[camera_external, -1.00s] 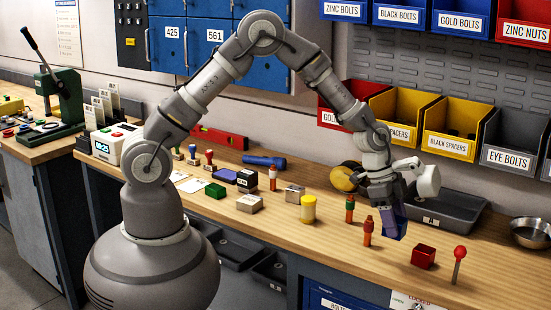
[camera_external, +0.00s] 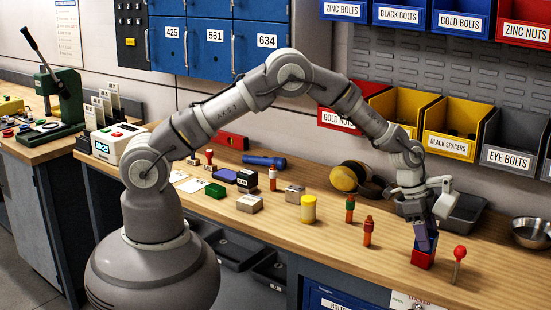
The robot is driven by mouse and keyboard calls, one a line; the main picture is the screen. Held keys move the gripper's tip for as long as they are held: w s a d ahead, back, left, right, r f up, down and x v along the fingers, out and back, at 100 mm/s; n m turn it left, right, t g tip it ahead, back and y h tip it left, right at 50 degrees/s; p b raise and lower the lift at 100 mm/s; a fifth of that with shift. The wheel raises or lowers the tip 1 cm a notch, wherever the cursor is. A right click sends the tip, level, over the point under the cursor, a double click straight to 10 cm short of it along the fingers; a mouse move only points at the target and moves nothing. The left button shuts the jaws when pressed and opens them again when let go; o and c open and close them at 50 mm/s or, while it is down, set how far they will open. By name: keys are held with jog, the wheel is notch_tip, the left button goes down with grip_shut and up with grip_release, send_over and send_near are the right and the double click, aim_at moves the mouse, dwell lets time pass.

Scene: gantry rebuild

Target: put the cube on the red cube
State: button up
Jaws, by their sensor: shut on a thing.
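The red cube (camera_external: 423,259) sits on the wooden bench near its front edge, at the right. My gripper (camera_external: 423,238) points down right above it, shut on a small blue cube (camera_external: 432,240). The fingers hide part of the blue cube. The blue cube's lower end is at the red cube's top; I cannot tell whether they touch.
A red-knobbed lever (camera_external: 458,262) stands just right of the red cube. A dark tray (camera_external: 463,215) lies behind my gripper, and a metal bowl (camera_external: 531,233) is at the far right.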

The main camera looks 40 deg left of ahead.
jog(key=o, duration=1.2)
jog(key=shift+f, duration=0.1)
jog(key=p+v, duration=0.2)
jog(key=v, duration=1)
